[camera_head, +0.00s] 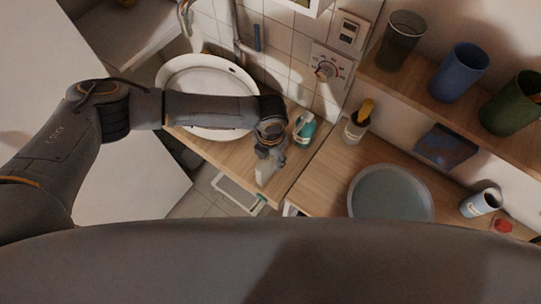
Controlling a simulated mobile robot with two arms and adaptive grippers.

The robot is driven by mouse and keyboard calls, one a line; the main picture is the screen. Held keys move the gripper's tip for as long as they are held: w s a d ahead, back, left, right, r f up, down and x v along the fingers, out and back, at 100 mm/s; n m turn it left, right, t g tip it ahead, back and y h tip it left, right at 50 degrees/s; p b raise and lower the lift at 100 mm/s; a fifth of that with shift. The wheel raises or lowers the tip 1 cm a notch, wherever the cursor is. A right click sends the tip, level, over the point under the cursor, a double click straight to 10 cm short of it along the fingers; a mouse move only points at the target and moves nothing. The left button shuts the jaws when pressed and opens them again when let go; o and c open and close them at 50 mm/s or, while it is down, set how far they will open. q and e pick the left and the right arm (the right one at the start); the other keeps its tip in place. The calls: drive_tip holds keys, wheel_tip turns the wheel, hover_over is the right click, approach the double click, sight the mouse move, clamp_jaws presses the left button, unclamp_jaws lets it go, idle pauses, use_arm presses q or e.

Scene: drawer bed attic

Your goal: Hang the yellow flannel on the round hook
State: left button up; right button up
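I cannot make out a yellow flannel; a small yellow piece (366,110) shows at the top of a bottle on the wooden counter. I cannot identify a round hook for certain; a wall plate (328,70) with a round orange-grey part is on the tiles. My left arm reaches in from the left across the white basin. My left gripper (268,168) points down over the counter edge, left of a teal bottle (304,129). Its fingers are small and pale, and I cannot tell whether they are open or hold anything. My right gripper is out of view.
The white round basin (245,82) lies under my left forearm. A grey round dish (390,168) is on the right counter. A shelf (425,98) above holds dark, blue and green cups. A blue item (257,38) is at the wall.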

use_arm(q)
drive_tip(key=r+b, duration=0.3)
drive_tip(key=r, duration=0.2)
drive_tip(key=shift+a, duration=0.2)
wheel_tip(320, 180, up, 9)
drive_tip(key=shift+s+f+b, duration=0.1)
drive_tip(key=shift+s+b, duration=0.05)
drive_tip(key=shift+b, duration=0.2)
